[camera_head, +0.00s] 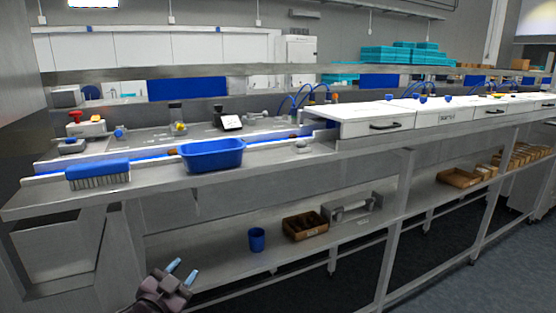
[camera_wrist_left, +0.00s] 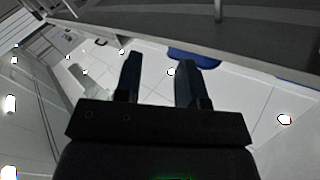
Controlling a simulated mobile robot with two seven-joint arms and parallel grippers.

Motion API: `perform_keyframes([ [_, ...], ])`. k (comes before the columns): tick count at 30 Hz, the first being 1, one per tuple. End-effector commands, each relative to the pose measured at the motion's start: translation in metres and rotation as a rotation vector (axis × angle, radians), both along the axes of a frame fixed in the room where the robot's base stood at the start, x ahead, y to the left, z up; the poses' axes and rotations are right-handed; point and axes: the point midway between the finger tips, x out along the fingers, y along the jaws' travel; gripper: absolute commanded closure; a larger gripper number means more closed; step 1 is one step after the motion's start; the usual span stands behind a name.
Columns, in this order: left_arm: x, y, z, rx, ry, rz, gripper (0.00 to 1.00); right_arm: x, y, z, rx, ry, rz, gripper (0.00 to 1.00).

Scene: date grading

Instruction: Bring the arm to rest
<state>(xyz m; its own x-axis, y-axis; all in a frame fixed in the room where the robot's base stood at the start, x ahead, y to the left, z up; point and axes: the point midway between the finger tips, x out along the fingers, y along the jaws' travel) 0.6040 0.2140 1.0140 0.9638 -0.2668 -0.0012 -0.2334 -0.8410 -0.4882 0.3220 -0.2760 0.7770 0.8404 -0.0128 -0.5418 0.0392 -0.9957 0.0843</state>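My left gripper (camera_head: 183,271) is low in the head view, in front of the workbench (camera_head: 330,160) and below its top. Its two light-blue fingertips stand apart with nothing between them. The gripper touches nothing that I can see. My right gripper is in neither view.
On the bench edge are a blue brush (camera_head: 97,172) and a blue tub (camera_head: 212,155). White drawers (camera_head: 376,121) are further right. The lower shelf (camera_head: 210,262) holds a blue cup (camera_head: 257,239) and a brown box (camera_head: 305,226). Floor at front right is clear.

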Motion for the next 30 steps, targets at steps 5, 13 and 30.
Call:
perform_keyframes([
  [5,-0.056,0.017,-0.068,-0.135,0.173,0.082,0.63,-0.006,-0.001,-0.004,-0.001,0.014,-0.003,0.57],
  [13,-0.151,0.043,-0.152,-0.271,0.37,0.227,0.63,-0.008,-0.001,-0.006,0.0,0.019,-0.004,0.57],
  [30,-0.285,0.063,-0.239,-0.325,0.621,0.395,0.63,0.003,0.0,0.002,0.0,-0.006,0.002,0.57],
])
